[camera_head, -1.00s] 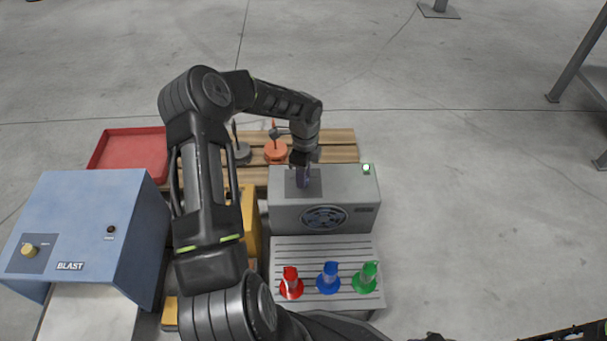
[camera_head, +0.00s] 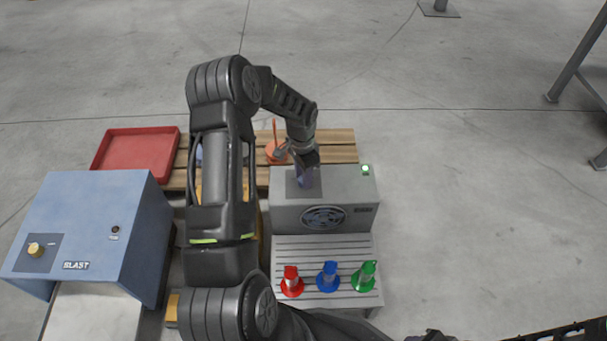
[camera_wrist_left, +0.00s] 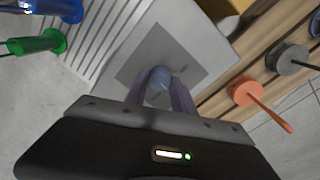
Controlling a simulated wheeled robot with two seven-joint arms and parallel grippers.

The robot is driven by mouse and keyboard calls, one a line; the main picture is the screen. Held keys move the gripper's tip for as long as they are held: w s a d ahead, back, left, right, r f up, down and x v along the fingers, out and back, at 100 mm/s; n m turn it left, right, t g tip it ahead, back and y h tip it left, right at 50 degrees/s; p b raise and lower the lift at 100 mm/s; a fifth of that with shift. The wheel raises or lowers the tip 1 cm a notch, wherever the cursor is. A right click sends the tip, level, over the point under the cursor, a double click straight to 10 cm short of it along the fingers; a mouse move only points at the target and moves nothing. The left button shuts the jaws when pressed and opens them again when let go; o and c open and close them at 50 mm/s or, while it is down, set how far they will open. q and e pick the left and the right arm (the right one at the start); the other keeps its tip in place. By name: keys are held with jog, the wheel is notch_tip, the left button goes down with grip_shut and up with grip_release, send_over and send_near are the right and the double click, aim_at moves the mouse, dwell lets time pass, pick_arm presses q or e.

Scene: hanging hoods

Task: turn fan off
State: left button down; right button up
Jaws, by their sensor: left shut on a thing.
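The fan unit is a grey box (camera_head: 350,190) with a round fan grille (camera_head: 323,217) on its front and a dark square plate on its top. A green lamp (camera_head: 365,170) glows at its top right corner. My left gripper (camera_head: 304,180) points down at the plate. In the left wrist view its fingers are shut on a round blue-grey knob (camera_wrist_left: 160,78), which stands on the dark plate (camera_wrist_left: 150,58). The knob's pointer and any markings are too small or hidden to read.
A blue BLAST cabinet (camera_head: 95,220) and red tray (camera_head: 135,155) are at left. Open floor lies right.

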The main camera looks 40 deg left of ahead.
aim_at(301, 179)
pick_arm(q)
jog(key=n+p, duration=0.1)
jog(key=n, duration=0.5)
jog(key=shift+n, duration=0.3)
jog(key=n+p, duration=0.1)
jog(key=n, duration=0.5)
jog(key=shift+n+t, duration=0.3)
jog(key=c, duration=1.1)
grip_release()
jog(key=shift+s, duration=0.1)
jog(key=shift+o, duration=0.2)
notch_tip(301, 179, up, 8)
jog(key=p, duration=0.2)
jog(key=shift+s+a+f+p, duration=0.1)
jog(key=shift+s+a+p, duration=0.05)
jog(key=shift+p, duration=0.15)
